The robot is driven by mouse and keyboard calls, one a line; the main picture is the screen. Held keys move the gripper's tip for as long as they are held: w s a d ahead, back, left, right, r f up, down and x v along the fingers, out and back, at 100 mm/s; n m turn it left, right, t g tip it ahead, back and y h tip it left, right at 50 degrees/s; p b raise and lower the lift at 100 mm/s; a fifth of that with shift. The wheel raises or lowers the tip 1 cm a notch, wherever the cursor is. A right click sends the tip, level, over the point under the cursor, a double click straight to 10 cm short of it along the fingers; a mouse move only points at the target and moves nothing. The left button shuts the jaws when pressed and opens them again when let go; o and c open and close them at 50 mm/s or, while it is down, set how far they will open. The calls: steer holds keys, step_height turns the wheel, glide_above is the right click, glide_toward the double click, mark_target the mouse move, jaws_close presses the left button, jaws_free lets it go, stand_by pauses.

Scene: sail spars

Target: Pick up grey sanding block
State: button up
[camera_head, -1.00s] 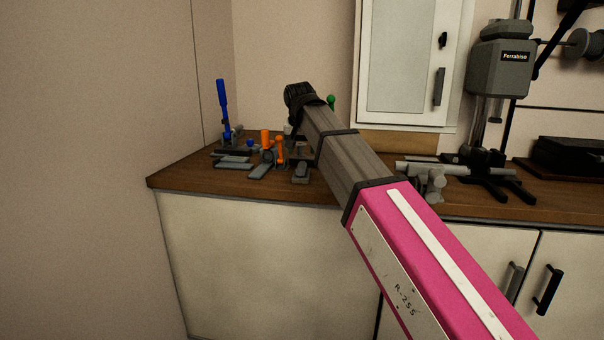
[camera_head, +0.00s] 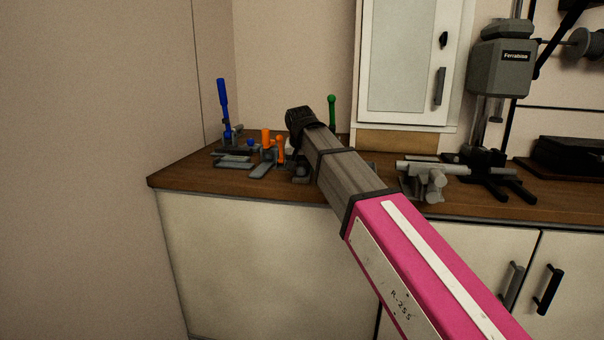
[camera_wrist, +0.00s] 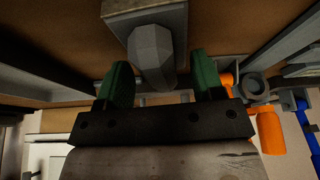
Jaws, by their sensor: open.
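In the wrist view, a grey piece with a flat plate and a faceted, knob-like grip, which looks like the grey sanding block (camera_wrist: 150,42), is at the top centre. My gripper (camera_wrist: 160,75) is open, with one green finger on each side of the grip's lower end. I see no clear contact between fingers and grip. In the head view my forearm and wrist reach over the back left of the worktop and hide the fingers. A grey item partly shows below my wrist there, but I cannot tell if it is the block.
Orange-handled clamps (camera_head: 267,139) and a blue-handled clamp (camera_head: 223,100) stand left of my wrist on the wooden worktop (camera_head: 180,178). A green-handled tool (camera_head: 332,110) is behind it. A grey pipe-like fixture (camera_head: 432,176) and a drill press (camera_head: 500,65) are to the right.

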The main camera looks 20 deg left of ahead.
steer(key=shift+f, duration=0.25)
stand_by(0.3)
steer(key=c, duration=0.6)
